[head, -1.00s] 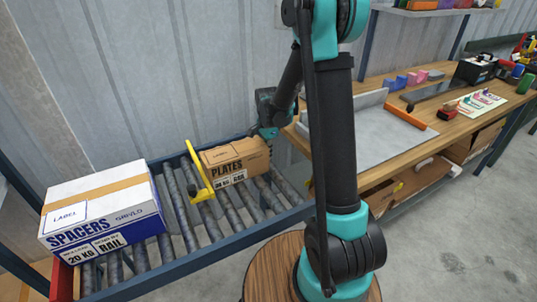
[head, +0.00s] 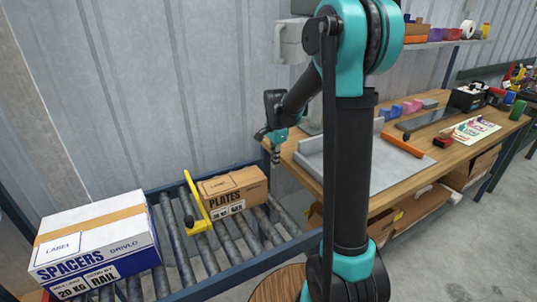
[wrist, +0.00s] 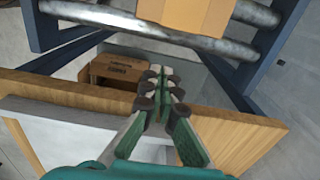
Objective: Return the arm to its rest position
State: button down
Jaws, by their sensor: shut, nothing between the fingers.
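Below the fingers are the edge of the workbench (wrist: 60,92) and, lower down, an open cardboard box (wrist: 112,70). My arm's upright link fills the middle right of the head view and hides part of the bench.
The roller conveyor (head: 228,250) carries a brown PLATES box (head: 232,189), a white and blue SPACERS box (head: 95,240) and a yellow stop bar (head: 196,203). The workbench (head: 300,170) holds a grey plate and an orange-handled tool (head: 402,145). A shelf (head: 440,44) is above.

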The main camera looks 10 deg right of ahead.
jog(key=s+d+f+n+t, duration=0.1)
jog(key=s+n, duration=0.3)
jog(key=s, duration=0.4)
jog(key=s+d+f+n+t, duration=0.1)
jog(key=s+d+f+n, duration=0.1)
jog(key=s+n, duration=0.3)
jog(key=s+d+f+n+t, duration=0.1)
jog(key=s+d+n, duration=0.3)
jog(key=s, duration=0.8)
jog(key=shift+d+f+t, duration=0.1)
jog(key=shift+f+t, duration=0.2)
jog(key=shift+t, duration=0.3)
dwell(1.3)
